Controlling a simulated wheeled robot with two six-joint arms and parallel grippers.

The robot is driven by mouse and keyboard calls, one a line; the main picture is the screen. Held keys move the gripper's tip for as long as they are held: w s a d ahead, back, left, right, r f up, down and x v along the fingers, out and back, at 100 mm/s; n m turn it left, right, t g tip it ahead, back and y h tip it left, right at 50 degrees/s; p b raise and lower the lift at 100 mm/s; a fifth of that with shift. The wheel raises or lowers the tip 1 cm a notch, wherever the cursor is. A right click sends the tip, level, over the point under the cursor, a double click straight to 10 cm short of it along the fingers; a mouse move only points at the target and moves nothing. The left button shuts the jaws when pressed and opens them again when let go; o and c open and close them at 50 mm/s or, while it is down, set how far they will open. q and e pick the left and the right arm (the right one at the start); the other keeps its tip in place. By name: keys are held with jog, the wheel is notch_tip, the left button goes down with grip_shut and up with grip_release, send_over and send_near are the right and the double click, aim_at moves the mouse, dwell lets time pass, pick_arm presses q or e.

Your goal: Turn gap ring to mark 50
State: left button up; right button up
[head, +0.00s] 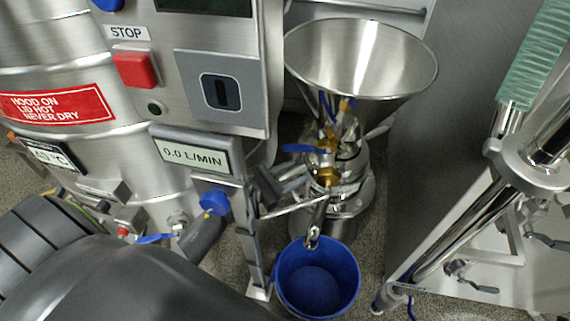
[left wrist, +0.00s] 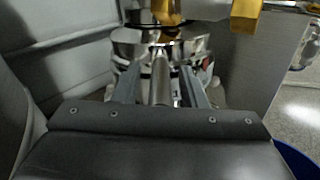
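The colloid mill stands at the centre of the head view, with a steel hopper (head: 362,60) on top. The gap ring is a shiny steel band (left wrist: 150,45) in the left wrist view, with a steel handle rod (left wrist: 160,80) pointing toward my camera. My left gripper (left wrist: 160,88) is open, with one finger on each side of the rod and a visible space between rod and fingers. In the head view my left gripper (head: 283,188) is beside the mill, partly hidden by the panel. I cannot read the ring's marks. My right gripper is not in view.
A blue bucket (head: 318,278) stands on the floor below the mill's outlet. A control panel with a red stop button (head: 135,69) and a flow display (head: 190,155) is at the left. A blue-handled valve (head: 302,148) sits above the ring.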

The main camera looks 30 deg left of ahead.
pick_arm(q)
jog(key=v, duration=1.7)
jog(key=shift+a+b, duration=0.2)
jog(key=shift+b, duration=0.25)
jog(key=shift+s, duration=0.15)
